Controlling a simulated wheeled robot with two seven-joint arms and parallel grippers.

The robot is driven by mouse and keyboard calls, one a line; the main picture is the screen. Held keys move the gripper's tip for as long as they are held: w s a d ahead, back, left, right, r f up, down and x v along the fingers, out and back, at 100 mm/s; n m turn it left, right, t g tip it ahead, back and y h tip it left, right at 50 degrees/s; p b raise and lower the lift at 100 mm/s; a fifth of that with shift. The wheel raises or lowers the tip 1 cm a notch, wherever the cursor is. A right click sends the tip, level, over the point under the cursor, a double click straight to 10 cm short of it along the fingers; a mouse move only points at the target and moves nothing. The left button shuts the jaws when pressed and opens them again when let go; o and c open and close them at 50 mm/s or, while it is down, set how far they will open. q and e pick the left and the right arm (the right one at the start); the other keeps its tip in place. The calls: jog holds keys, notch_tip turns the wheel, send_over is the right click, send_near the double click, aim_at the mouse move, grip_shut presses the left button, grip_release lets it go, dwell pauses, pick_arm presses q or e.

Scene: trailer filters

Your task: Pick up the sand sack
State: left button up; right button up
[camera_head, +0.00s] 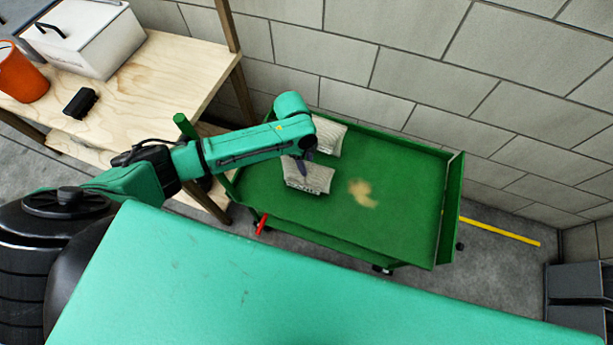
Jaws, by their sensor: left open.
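Two pale, ribbed sacks lie on the green cart (405,200) near its left end. The nearer sack (312,178) lies below my left gripper (303,168), and the farther sack (330,136) lies behind it by the back edge. Which of them is the sand sack I cannot tell. My left arm reaches in from the left over the cart. The left gripper points down at the nearer sack and is open; its dark fingers are small, and I cannot tell whether they touch the sack. My right gripper is not in view.
A tan patch (362,193) marks the cart's bed, whose right part is otherwise clear. The cart has raised edges. A wooden table (150,75) with a white box (85,38), orange cup (20,75) and black object (80,103) stands left. A block wall (400,60) stands behind.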

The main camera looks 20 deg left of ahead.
pick_arm(q)
jog(key=shift+f, duration=0.3)
grip_shut()
jog(key=shift+w, duration=0.1)
dwell(1.0)
jog(key=shift+w+r, duration=0.1)
jog(key=shift+r, duration=0.1)
